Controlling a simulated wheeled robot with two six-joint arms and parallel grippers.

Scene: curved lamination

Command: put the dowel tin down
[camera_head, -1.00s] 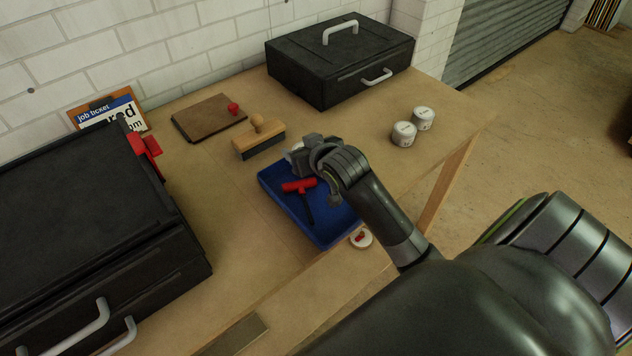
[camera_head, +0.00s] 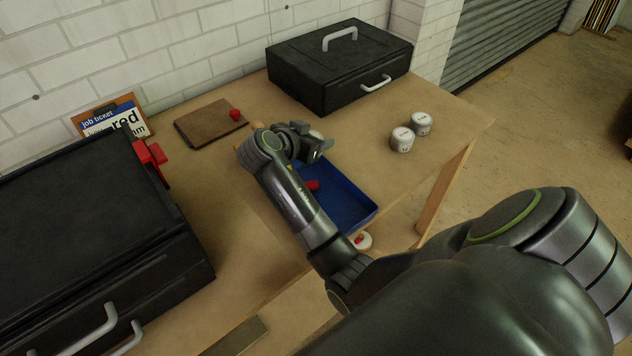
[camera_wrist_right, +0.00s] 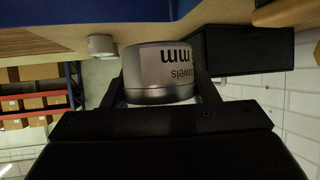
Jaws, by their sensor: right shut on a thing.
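The dowel tin (camera_wrist_right: 152,72), a grey metal can with a pale label reading "dowels" and "mm", sits between the jaws of my right gripper (camera_wrist_right: 160,95) in the right wrist view, which is upside down. In the head view the right gripper (camera_head: 308,142) is shut on the tin (camera_head: 318,136), above the back edge of the blue tray. A gap beneath the tin cannot be judged. Two similar white-topped tins stand to the right, one nearer (camera_head: 402,140) and one farther (camera_head: 420,124). My left gripper is not in view.
The blue tray (camera_head: 350,205) holds a red-handled tool (camera_head: 312,185), mostly hidden by my arm. A black case (camera_head: 340,75) stands at the back and a larger one (camera_head: 90,240) at left. A brown board (camera_head: 208,122) lies behind. Bare tabletop shows around the two tins.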

